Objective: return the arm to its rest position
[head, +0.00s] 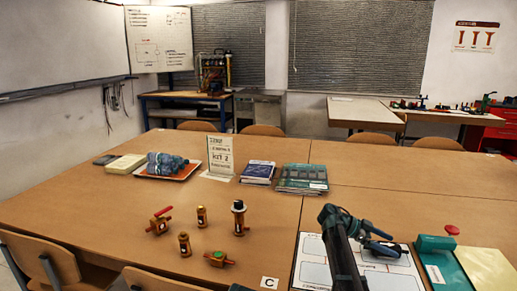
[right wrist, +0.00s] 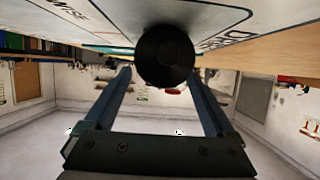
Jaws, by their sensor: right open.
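My right arm comes in from the bottom in the head view, and its gripper (head: 392,243) is over the white printed mat (head: 311,262). In the right wrist view the two fingers of this gripper (right wrist: 161,72) stand apart, so it is open. A dark round thing (right wrist: 165,52) shows end-on between and beyond the fingertips. I cannot tell what it is or whether the fingers touch it. My left gripper is not in view.
Several brass fittings, among them a red-handled valve (head: 159,222), stand left of the mat. A green device with a red knob (head: 437,255) is close on the right. A sign (head: 221,156), a tray (head: 168,170) and books (head: 258,172) line the back. The table's right rear is clear.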

